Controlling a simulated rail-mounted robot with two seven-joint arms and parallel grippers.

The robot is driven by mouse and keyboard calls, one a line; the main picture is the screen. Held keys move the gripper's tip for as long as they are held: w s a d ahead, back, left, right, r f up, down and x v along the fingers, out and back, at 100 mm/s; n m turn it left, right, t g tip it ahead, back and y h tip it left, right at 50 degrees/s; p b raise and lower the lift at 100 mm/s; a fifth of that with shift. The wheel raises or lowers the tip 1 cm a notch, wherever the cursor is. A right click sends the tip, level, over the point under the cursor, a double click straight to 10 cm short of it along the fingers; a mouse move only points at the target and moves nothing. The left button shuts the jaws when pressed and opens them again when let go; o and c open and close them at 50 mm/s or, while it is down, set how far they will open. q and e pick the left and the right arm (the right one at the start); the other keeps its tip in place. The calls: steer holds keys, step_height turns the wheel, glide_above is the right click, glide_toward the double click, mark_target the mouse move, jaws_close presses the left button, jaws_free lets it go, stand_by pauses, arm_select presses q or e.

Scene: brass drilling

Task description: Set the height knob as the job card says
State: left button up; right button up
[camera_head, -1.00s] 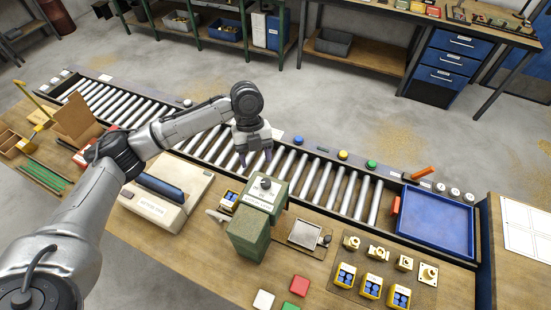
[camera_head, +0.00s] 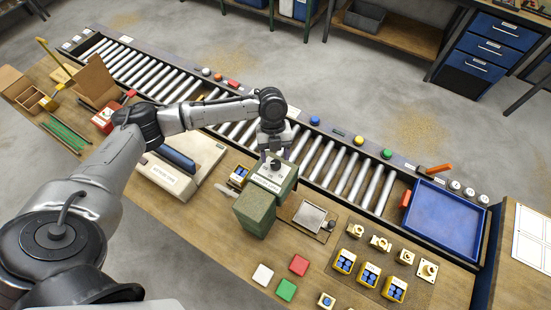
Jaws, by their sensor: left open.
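A green box-like station (camera_head: 256,210) stands on the workbench, with a pale labelled panel (camera_head: 268,182) on top. A dark round knob (camera_head: 275,165) sits on that panel. My left gripper (camera_head: 274,160) is open and points down at the knob. Its fingers are close around or just above it; I cannot tell whether they touch. The gripper partly covers the knob and the panel's far part, so the setting and scale cannot be read. My right gripper is not in view.
A roller conveyor (camera_head: 345,172) runs behind the station and ends at a blue tray (camera_head: 447,222). A beige machine (camera_head: 183,165) stands to the left. Brass parts and yellow blocks (camera_head: 369,274) lie to the right. Coloured tiles (camera_head: 299,265) lie in front.

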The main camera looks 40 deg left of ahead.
mark_target(276, 166)
arm_select(q)
steer(key=shift+x, duration=1.45)
steer(key=c, duration=0.9)
